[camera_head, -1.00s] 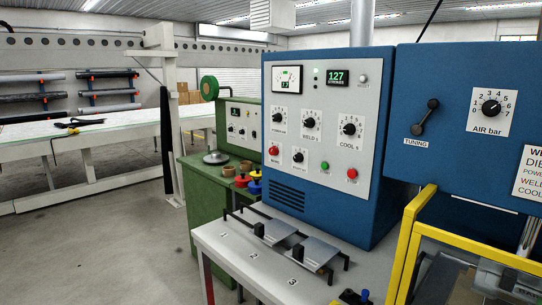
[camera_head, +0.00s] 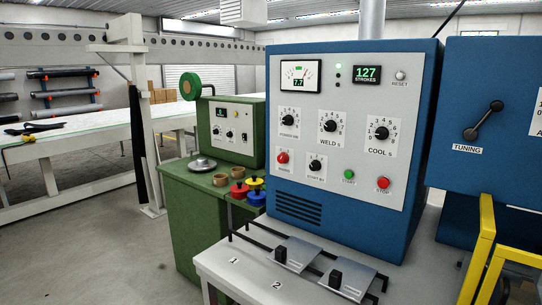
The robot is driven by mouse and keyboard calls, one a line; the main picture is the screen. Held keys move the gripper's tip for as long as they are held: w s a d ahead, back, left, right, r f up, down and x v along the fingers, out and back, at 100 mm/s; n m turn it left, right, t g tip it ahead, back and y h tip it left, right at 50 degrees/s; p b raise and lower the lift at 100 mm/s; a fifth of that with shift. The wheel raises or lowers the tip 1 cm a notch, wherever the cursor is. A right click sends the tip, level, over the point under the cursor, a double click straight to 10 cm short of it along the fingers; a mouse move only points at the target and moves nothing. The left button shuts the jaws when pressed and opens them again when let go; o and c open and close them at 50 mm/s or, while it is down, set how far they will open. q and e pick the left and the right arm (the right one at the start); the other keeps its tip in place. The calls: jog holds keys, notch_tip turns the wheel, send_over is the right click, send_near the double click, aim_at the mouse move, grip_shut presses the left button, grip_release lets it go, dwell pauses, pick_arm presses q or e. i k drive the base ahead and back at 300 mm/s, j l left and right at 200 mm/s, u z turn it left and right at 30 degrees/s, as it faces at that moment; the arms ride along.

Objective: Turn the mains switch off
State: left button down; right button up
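The blue welder cabinet (camera_head: 426,130) stands right of the middle with a light grey control panel (camera_head: 345,105). A red rotary knob (camera_head: 283,157) sits at the panel's lower left; its small label is blurred but may read MAINS. Which position it points to is too small to tell. A black knob (camera_head: 315,165) is right of it. The green START button (camera_head: 349,174) and red STOP button (camera_head: 383,183) are further right. The counter display (camera_head: 367,74) is lit and reads 127, and the meter (camera_head: 300,76) is lit. Neither of my grippers is in view.
A grey bench (camera_head: 220,262) with sliding plates (camera_head: 294,252) projects in front of the cabinet. A green cabinet (camera_head: 186,212) with colored knobs stands left of it. Yellow rails (camera_head: 484,240) stand at the lower right. The floor at the left is open.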

aim_at(283, 158)
jog(key=i+j, duration=0.15)
jog(key=j, duration=0.2)
jog(key=i+j+z, duration=0.15)
jog(key=j, duration=0.2)
jog(key=i+j, duration=0.15)
jog(key=j, duration=0.2)
jog(key=i+j+z, duration=0.15)
jog(key=j, duration=0.2)
jog(key=i+j, duration=0.15)
jog(key=j, duration=0.25)
jog(key=i+j+z, duration=0.15)
jog(key=j, duration=0.2)
